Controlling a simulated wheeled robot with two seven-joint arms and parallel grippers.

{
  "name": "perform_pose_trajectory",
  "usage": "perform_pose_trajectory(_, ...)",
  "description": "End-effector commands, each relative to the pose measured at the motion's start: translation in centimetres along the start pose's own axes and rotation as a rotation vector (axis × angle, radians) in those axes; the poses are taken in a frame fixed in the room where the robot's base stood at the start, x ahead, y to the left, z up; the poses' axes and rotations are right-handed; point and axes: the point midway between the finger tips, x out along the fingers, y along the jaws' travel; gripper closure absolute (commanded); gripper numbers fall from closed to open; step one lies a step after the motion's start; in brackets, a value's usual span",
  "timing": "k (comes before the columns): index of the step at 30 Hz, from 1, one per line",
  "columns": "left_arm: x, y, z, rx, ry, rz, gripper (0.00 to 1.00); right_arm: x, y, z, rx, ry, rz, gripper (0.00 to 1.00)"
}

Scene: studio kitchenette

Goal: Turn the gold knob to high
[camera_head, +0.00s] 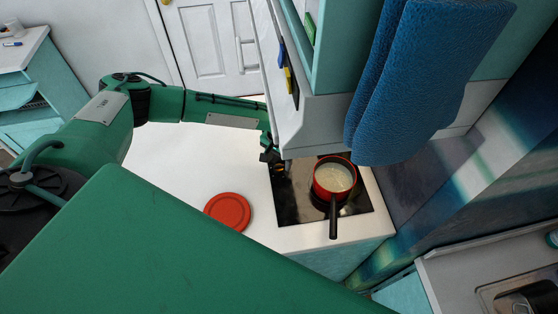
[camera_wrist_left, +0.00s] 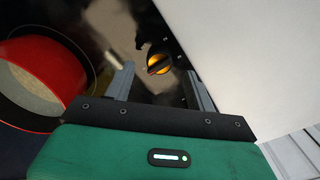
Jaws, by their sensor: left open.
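The gold knob (camera_wrist_left: 158,64) sits on the dark cooktop in the left wrist view, with a black bar across its face. My left gripper (camera_wrist_left: 160,82) is open, with one finger on each side of the knob's line and the knob beyond the gap. I cannot tell whether the fingers touch it. In the head view my left gripper (camera_head: 272,155) is at the left edge of the cooktop (camera_head: 290,205), partly hidden under the cabinet. The knob is hard to make out there. My right gripper is not in view.
A red pot (camera_head: 334,182) of pale contents stands on the cooktop, its black handle toward the front. A red lid (camera_head: 228,211) lies on the white counter to the left. A cabinet (camera_head: 325,115) with a hanging blue towel (camera_head: 420,80) overhangs the cooktop.

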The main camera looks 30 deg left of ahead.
Motion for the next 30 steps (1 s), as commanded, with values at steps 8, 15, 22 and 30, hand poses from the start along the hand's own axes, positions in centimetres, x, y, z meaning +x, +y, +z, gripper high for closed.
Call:
perform_pose_trajectory(8, 2.8, 0.0, 0.0, 0.000, -0.001, -0.001, 0.44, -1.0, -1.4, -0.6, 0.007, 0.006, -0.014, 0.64)
perform_pose_trajectory(15, 3.2, 0.0, 0.0, 0.000, 0.001, 0.000, 0.44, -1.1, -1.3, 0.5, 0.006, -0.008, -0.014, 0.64)
perform_pose_trajectory(22, 3.2, 0.0, 0.0, 0.000, 0.000, 0.000, 0.70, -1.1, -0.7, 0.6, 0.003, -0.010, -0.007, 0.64)
perform_pose_trajectory(30, 3.2, 0.0, 0.0, 0.005, 0.000, 0.000, 0.89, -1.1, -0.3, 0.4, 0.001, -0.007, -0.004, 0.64)
